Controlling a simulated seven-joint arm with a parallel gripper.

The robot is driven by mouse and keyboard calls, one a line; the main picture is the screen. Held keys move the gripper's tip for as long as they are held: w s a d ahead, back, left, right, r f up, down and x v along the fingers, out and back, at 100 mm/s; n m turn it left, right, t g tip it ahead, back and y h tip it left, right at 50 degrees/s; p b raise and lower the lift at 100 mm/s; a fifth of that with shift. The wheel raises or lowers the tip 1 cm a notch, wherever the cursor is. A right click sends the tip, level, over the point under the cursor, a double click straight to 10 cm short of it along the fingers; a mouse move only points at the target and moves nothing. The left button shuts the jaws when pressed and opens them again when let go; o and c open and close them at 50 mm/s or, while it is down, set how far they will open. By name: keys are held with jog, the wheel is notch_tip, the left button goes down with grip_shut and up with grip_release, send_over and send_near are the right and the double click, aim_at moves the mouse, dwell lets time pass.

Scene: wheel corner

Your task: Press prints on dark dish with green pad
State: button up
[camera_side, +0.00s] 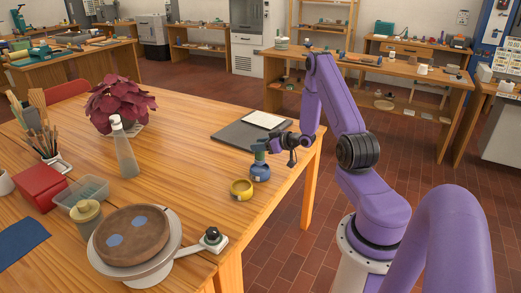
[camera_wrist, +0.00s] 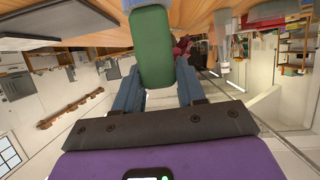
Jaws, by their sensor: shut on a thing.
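The dark dish (camera_side: 138,238) is a round brown disc lying on a pale wheel (camera_side: 175,255) at the front left, with two light-blue prints on its top. My gripper (camera_side: 268,146) is far from it, over the right part of the table. In the wrist view my gripper (camera_wrist: 157,80) is shut on the green pad (camera_wrist: 153,45), a rounded green block between the two blue-grey fingers. In the side view the pad shows small above a blue pot (camera_side: 260,172). Whether the pad's far end touches the pot's inside is hidden.
A yellow pot (camera_side: 242,189) stands left of the blue pot. A dark board (camera_side: 230,135) with a white sheet lies behind. A clear bottle (camera_side: 124,150), a red plant (camera_side: 117,100), a red box (camera_side: 40,186) and a clear tray (camera_side: 80,194) stand to the left. The middle table is clear.

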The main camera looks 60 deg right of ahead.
jog(key=shift+r, duration=1.6)
